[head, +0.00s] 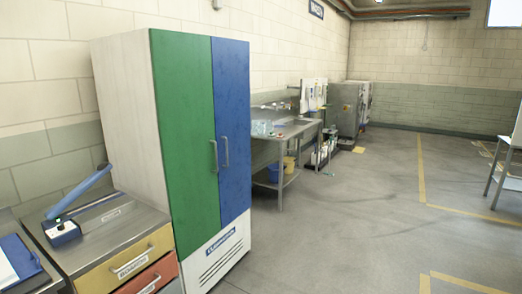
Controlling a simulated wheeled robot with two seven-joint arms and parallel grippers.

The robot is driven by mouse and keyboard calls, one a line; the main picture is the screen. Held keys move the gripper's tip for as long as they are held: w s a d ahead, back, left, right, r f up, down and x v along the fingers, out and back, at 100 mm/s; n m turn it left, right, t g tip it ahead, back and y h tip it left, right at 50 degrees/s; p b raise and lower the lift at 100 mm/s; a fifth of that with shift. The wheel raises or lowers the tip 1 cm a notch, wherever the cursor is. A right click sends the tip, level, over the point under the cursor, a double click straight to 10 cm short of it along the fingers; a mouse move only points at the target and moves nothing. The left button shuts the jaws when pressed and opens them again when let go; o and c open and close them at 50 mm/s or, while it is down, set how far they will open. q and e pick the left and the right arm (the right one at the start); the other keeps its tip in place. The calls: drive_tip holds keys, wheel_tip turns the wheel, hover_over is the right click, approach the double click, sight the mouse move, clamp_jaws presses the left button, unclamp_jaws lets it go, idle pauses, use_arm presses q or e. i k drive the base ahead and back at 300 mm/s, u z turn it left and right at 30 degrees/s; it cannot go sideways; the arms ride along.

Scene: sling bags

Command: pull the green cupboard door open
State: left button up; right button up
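The green cupboard door (184,130) is the left of two doors on a tall white cupboard (128,110). It is shut, flush beside the blue door (232,125). Its upright metal handle (214,156) sits near its right edge, close to the blue door's handle (226,152). Neither of my grippers shows in the head view, and nothing touches the handles.
A drawer unit (110,235) with yellow and red drawers stands left of the cupboard, with a paper trimmer (85,205) on top. A metal sink table (290,140) stands beyond it. The grey floor (340,230) in front is clear.

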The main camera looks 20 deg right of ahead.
sight(182, 61)
drive_tip(key=z, duration=0.45)
drive_tip(key=i, duration=1.1)
drive_tip(key=z, duration=0.2)
